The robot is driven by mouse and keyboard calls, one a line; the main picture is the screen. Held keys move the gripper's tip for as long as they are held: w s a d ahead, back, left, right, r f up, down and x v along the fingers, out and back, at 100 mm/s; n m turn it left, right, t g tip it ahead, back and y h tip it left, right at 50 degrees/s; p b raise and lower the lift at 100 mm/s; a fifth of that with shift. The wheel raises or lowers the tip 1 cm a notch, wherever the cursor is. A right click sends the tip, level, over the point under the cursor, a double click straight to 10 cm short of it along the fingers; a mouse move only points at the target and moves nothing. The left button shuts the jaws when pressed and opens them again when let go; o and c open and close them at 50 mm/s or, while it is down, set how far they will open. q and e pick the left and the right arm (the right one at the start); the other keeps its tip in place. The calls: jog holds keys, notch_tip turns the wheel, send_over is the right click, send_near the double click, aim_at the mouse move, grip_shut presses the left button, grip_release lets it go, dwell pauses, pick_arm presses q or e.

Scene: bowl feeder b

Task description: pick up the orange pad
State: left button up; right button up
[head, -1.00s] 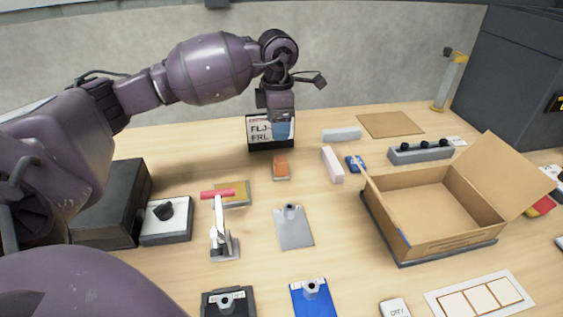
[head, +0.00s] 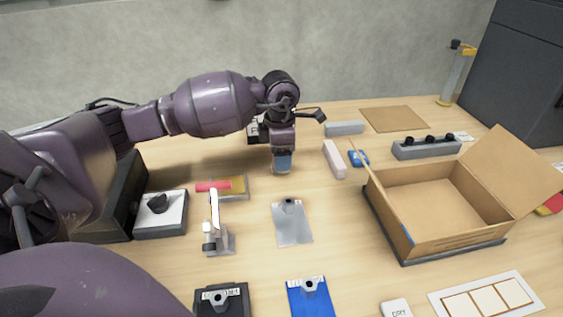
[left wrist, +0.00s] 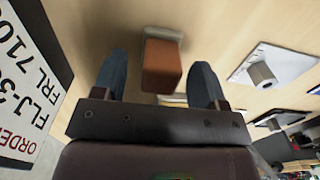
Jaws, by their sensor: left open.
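The orange pad (left wrist: 162,62) is a small orange-brown block with a pale strip along one end, lying on the table in the left wrist view. In the head view it is hidden behind my left gripper (head: 282,164), which points down over that spot. In the left wrist view my left gripper (left wrist: 160,82) is open, with one blue finger on either side of the pad. I cannot tell whether the fingers touch it. My right gripper is not in view.
An order sign (left wrist: 25,85) stands close beside my left gripper. A pale pink block (head: 334,159) and a silver clipboard (head: 292,226) lie nearby.

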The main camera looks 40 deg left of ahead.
pick_arm(q)
jog(key=shift+r, duration=0.1)
jog(key=c, duration=1)
jog(key=shift+r, duration=0.5)
jog(key=shift+c, duration=0.2)
notch_tip(320, 180, up, 19)
jog(key=p, duration=0.3)
jog(key=o, duration=0.3)
jog(key=shift+c, duration=0.9)
